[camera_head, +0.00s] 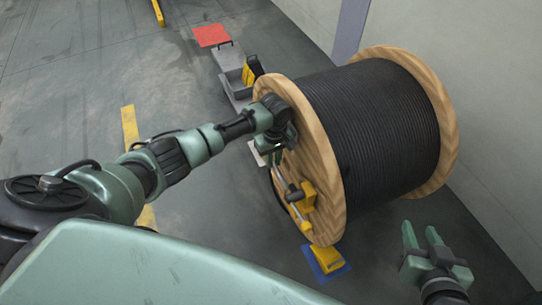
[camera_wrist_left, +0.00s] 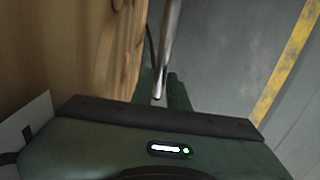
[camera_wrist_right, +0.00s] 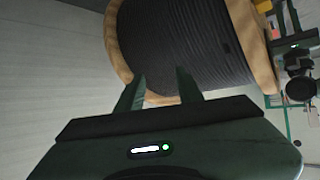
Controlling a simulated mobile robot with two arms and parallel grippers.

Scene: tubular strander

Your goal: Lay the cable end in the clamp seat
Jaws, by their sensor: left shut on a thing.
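A large wooden reel (camera_head: 327,160) wound with black cable (camera_head: 370,125) stands on the floor. My left gripper (camera_head: 280,150) is beside its left flange, shut on a slim grey metal rod. The rod (camera_wrist_left: 169,45) runs between the fingers in the left wrist view. A dark thin strand (camera_wrist_left: 149,50), perhaps the cable end, shows beside the flange there. In the head view, a yellow block (camera_head: 307,196) sits on the flange face just below the gripper, with a rod and yellow bar in front. I cannot tell which part is the clamp seat. My right gripper (camera_head: 424,245) is open and empty, right of the reel.
A yellow chock (camera_head: 328,259) on a blue mat (camera_head: 318,272) stands by the reel's near edge. Grey bins (camera_head: 235,80) and a red panel (camera_head: 212,36) are behind it. A wall stands at the right. The floor at left is mostly clear.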

